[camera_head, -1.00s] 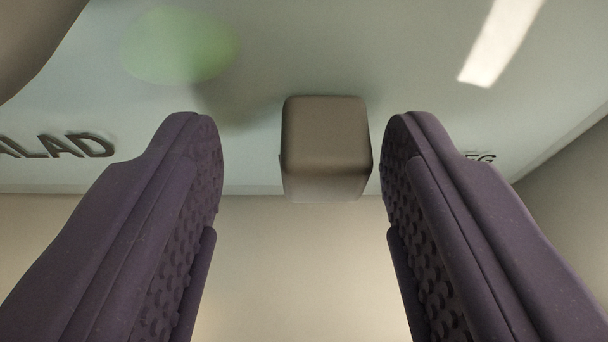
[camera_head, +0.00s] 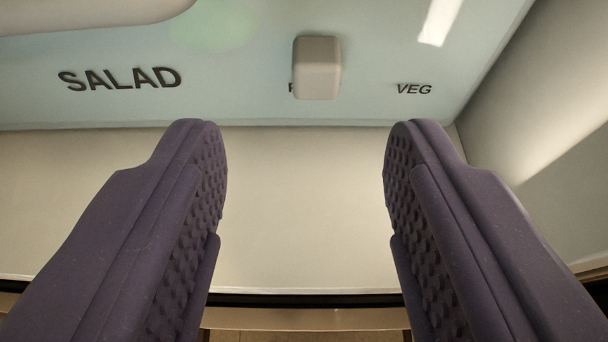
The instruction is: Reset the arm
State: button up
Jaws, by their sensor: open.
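My gripper (camera_head: 305,150) shows at the bottom of the head view as two purple padded fingers, wide apart. Nothing is between the fingertips. Beyond them, a rounded beige-grey block (camera_head: 317,68) sits on the pale blue-green surface. The block is apart from both fingers.
The pale blue-green surface (camera_head: 370,70) bears the words SALAD (camera_head: 120,78) and VEG (camera_head: 414,90); another word is mostly hidden by the block. A cream panel (camera_head: 300,200) lies below its edge. A grey wall (camera_head: 540,100) stands at the right. A pale rounded shape (camera_head: 90,12) fills the upper left.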

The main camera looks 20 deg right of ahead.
jog(key=w+a+r+n+t+y+b, duration=0.1)
jog(key=w+a+r+b, duration=0.15)
jog(key=r, duration=0.75)
jog(key=w+a+r+n+y+b, duration=0.1)
jog(key=w+a+r+b, duration=0.2)
jog(key=r, duration=0.7)
notch_tip(320, 180, up, 14)
jog(key=s+a+y+b, duration=0.1)
jog(key=s+a+b, duration=0.2)
jog(key=b, duration=0.1)
jog(key=s+a+r+b, duration=0.1)
jog(key=s+r+b, duration=0.1)
jog(key=s+r, duration=0.8)
jog(key=s+a+r+n+t+b, duration=0.1)
jog(key=s+a+r+b, duration=0.1)
jog(key=s+r, duration=0.9)
jog(key=shift+s+a+y+b, duration=0.2)
jog(key=shift+s+y+b, duration=0.15)
jog(key=shift+s, duration=0.6)
